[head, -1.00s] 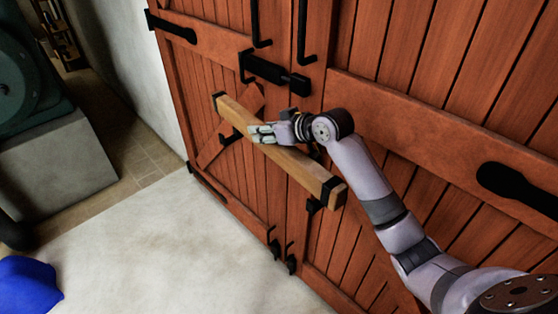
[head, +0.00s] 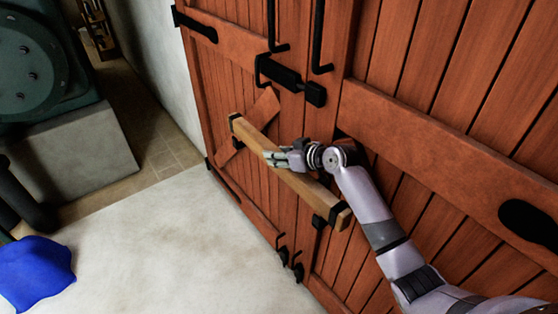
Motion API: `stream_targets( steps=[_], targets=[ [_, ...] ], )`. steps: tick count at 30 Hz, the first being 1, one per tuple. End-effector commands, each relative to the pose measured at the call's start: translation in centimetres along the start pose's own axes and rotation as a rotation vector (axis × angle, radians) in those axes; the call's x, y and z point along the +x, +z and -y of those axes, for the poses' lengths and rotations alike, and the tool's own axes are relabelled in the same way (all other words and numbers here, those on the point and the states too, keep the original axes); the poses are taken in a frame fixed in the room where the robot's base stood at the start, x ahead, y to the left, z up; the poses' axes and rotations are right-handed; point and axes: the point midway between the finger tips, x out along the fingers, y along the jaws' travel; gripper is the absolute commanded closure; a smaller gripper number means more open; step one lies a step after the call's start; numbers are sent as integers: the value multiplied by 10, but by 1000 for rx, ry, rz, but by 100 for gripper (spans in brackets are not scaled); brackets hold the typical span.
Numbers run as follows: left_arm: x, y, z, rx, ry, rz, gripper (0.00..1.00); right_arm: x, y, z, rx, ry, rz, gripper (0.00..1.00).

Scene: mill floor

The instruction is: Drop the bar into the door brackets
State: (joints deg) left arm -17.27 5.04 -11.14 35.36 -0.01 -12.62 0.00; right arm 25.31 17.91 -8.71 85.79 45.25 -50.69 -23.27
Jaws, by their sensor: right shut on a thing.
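The bar (head: 310,191) is a light wooden beam with black bands near its ends. It lies slanted across the front of the wooden doors in the head view. My right gripper (head: 279,159) is shut on the bar near its middle, its pale fingers over the top. Black door brackets show just below the bar: one (head: 237,147) near its left end and one (head: 318,222) near its right end. The bar appears a little above them; I cannot tell whether it touches them. My left gripper is not in view.
A black bolt (head: 283,75) and long pull handles are on the reddish wooden doors (head: 420,60) above the bar. A blue object (head: 36,270) lies at lower left. A green machine (head: 40,60) stands on a grey block (head: 80,155) at left. The pale floor (head: 165,250) between is clear.

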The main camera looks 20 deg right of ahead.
Motion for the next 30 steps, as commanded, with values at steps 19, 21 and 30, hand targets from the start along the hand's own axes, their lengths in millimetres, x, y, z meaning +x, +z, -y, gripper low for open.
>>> stream_targets(
  steps=[19, 21, 30],
  targets=[
    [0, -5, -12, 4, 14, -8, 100, 12, 22, -1, 1, -1, 1, 49],
    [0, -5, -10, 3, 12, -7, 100, 12, 22, -1, 1, -1, 1, 44],
    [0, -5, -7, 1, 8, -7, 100, 11, 22, 0, 1, -1, 1, 42]
  ],
)
